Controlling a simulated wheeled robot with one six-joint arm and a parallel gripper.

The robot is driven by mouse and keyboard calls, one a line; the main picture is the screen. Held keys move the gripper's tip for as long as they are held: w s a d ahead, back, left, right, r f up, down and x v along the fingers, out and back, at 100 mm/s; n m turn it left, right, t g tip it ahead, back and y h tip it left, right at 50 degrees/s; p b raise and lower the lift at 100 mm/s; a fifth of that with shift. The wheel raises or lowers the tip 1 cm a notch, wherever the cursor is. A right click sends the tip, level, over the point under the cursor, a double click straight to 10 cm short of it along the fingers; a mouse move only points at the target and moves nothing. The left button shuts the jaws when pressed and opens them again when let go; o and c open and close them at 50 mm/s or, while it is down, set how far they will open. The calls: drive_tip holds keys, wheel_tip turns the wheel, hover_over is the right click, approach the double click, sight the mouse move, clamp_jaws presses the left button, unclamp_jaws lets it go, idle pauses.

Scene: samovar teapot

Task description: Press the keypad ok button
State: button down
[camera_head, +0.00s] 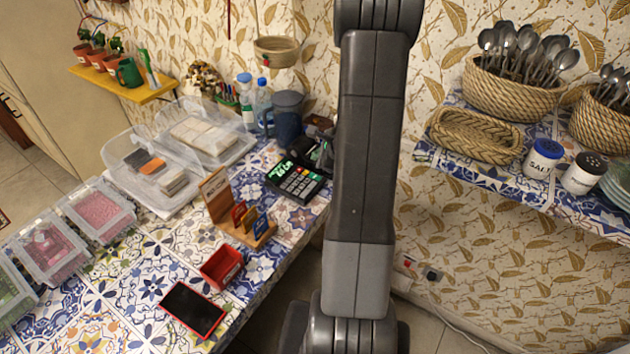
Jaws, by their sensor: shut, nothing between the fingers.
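The keypad (296,181) is a black payment terminal with pale keys and a lit green display. It lies on the patterned tabletop, just left of my upright arm. A few coloured keys show along its lower right side, but the labels are too small to read, so I cannot tell which is ok. My arm (363,170) rises through the middle of the view and hides what is behind it. I cannot make out my gripper. Dark shapes (318,128) behind the keypad, partly hidden by my arm, are unclear.
Near the keypad stand a wooden card holder (235,212), a blue pitcher (288,115) and water bottles (264,106). A red box (222,267) and a phone (192,309) lie closer. Clear plastic containers line the left. A shelf (480,175) with spoon baskets is at right.

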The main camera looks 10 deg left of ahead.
sight(318, 179)
drive_tip(key=shift+f+b, duration=2)
drive_tip(key=shift+f, duration=0.75)
drive_tip(key=shift+f, duration=0.15)
drive_tip(key=shift+f+b, duration=0.25)
drive_tip(key=shift+b, duration=0.3)
drive_tip(key=shift+f+b, duration=0.3)
drive_tip(key=shift+b, duration=0.1)
idle(0.3)
drive_tip(key=shift+r+p, duration=0.55)
drive_tip(key=shift+r, duration=0.2)
drive_tip(key=shift+r+p, duration=1.95)
drive_tip(key=shift+r, duration=0.55)
